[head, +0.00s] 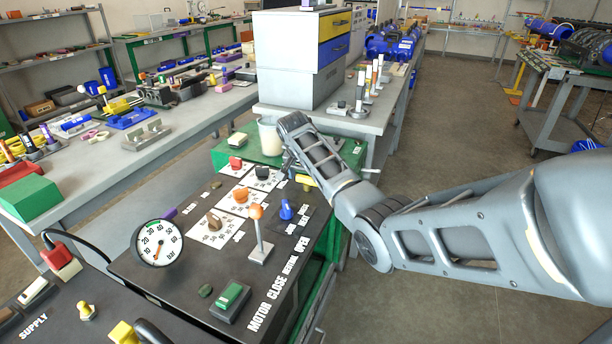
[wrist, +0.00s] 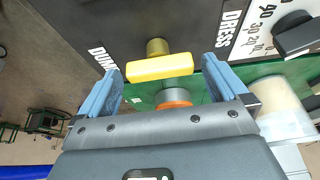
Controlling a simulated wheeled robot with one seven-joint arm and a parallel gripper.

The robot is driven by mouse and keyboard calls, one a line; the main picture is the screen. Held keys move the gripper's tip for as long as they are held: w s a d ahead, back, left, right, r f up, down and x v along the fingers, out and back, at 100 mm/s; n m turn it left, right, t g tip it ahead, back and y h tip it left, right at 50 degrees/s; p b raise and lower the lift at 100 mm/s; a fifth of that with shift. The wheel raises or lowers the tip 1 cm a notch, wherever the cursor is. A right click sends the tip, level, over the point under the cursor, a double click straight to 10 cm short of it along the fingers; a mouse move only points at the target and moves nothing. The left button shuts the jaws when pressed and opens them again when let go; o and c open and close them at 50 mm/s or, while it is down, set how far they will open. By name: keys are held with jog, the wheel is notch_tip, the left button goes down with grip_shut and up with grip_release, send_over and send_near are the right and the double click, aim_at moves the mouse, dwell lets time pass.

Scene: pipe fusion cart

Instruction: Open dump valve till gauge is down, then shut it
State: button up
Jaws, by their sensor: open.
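The dump valve has a yellow bar handle (wrist: 160,67) on a brass stem, beside the "DUMP" lettering (wrist: 103,60) in the wrist view. Its yellow handle also shows in the head view (head: 305,181) at the panel's far edge, partly covered by my arm. My gripper (wrist: 160,72) is open, with one blue-grey finger on either side of the handle. The handle lies crosswise between the fingertips, with a gap at each end. The round white gauge (head: 157,243) stands at the panel's left in the head view; its needle points downward, but the exact reading is too small to tell.
The dark panel (head: 188,283) carries an orange-knobbed lever (head: 257,228), a blue knob (head: 287,209), a green button (head: 230,295) and several dials. A whitish cup (head: 270,137) stands on the green surface behind. An orange-ended cylinder (wrist: 173,98) lies beneath the handle in the wrist view.

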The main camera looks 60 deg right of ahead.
jog(key=shift+c, duration=0.5)
jog(key=c, duration=0.9)
jog(key=shift+o, duration=0.2)
jog(key=shift+s+n+p, duration=0.1)
jog(key=shift+n+p, duration=0.4)
jog(key=shift+n, duration=0.2)
jog(key=o, duration=1)
jog(key=shift+c, duration=0.2)
jog(key=shift+a+r, duration=0.1)
jog(key=v, duration=0.7)
jog(key=shift+s+r, duration=0.2)
jog(key=shift+r, duration=0.2)
jog(key=shift+a, duration=0.15)
jog(key=shift+c, duration=0.2)
